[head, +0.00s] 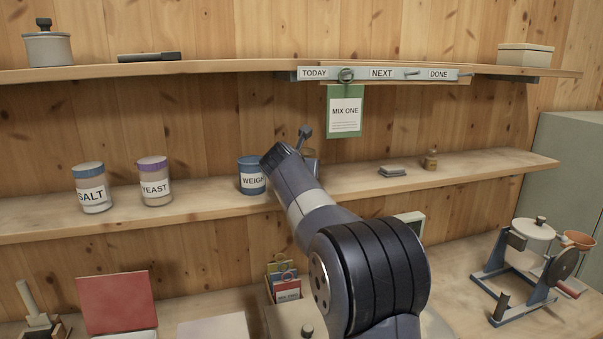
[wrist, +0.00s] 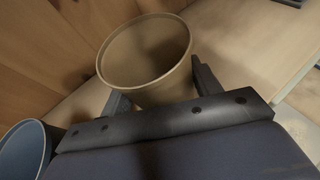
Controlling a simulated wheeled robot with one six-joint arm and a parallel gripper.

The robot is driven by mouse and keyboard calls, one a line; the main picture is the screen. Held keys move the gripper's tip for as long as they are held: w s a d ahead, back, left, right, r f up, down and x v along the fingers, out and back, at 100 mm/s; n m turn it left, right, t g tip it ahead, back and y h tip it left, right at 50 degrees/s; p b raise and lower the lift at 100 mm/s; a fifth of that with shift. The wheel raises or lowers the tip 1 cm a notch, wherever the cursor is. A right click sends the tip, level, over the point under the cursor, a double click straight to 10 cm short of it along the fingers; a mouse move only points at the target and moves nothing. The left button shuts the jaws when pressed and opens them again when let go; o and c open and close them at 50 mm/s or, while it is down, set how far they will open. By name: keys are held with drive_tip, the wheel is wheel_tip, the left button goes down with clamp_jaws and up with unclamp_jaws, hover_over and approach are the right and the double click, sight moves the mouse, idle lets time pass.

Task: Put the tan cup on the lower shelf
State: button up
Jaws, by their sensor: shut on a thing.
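The tan cup (wrist: 148,55) is between the two fingers of my gripper (wrist: 160,90) in the wrist view, its open rim facing the camera and its inside empty. My gripper is shut on it. I cannot tell whether the cup's base touches the shelf.
A blue WEIGH cup (head: 251,178) stands close left of my gripper; its rim (wrist: 22,150) shows in the wrist view. SALT (head: 93,190) and YEAST (head: 155,183) jars stand farther left.

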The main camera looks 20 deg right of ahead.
drive_tip(key=shift+f, duration=0.3)
drive_tip(key=shift+f, duration=0.1)
drive_tip(key=shift+f, duration=0.15)
drive_tip(key=o, duration=1)
drive_tip(key=shift+o, duration=0.2)
drive_tip(key=shift+r, duration=0.3)
drive_tip(key=shift+s+a, duration=0.25)
drive_tip(key=shift+s, duration=0.05)
drive_tip(key=b+v, duration=0.2)
drive_tip(key=v, duration=0.9)
drive_tip(key=shift+s+a+r, duration=0.1)
